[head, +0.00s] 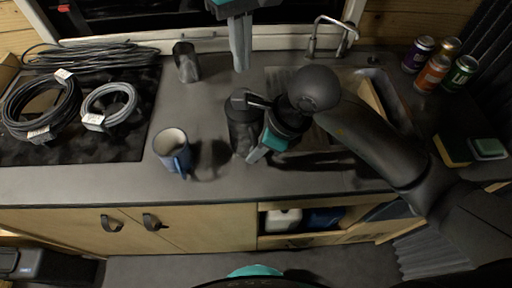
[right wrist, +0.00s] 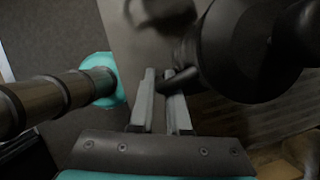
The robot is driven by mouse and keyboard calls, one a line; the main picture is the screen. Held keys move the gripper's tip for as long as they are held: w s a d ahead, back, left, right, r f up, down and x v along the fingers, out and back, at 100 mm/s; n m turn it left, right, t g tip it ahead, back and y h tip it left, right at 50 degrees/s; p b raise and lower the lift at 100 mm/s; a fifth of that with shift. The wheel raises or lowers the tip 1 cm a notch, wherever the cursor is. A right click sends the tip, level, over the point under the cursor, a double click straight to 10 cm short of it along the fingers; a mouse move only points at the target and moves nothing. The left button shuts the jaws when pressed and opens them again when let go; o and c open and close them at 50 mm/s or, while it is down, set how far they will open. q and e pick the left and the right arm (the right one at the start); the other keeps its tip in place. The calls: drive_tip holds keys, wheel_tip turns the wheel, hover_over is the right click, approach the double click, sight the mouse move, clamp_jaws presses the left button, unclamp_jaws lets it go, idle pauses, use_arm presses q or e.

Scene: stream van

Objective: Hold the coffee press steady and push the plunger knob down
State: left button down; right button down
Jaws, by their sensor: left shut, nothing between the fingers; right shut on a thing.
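The coffee press (head: 242,132) is a dark cylinder standing on the grey counter, left of the sink. In the right wrist view its body (right wrist: 245,45) fills the upper right. My right gripper (head: 254,156) is at its lower right side, shut on its black handle (right wrist: 183,80); the fingers also show in the right wrist view (right wrist: 163,82). My left gripper (head: 241,66) is shut and empty, fingers pointing down, appearing above the press and apart from it. The plunger knob is too dark to make out against the lid.
A blue mug (head: 174,152) stands left of the press, and a dark metal cup (head: 186,62) stands behind. Cable coils (head: 42,105) lie on the black hob. The sink, tap (head: 330,36), several cans (head: 434,72) and sponges (head: 488,148) are to the right.

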drive_tip(key=c, duration=0.8)
unclamp_jaws()
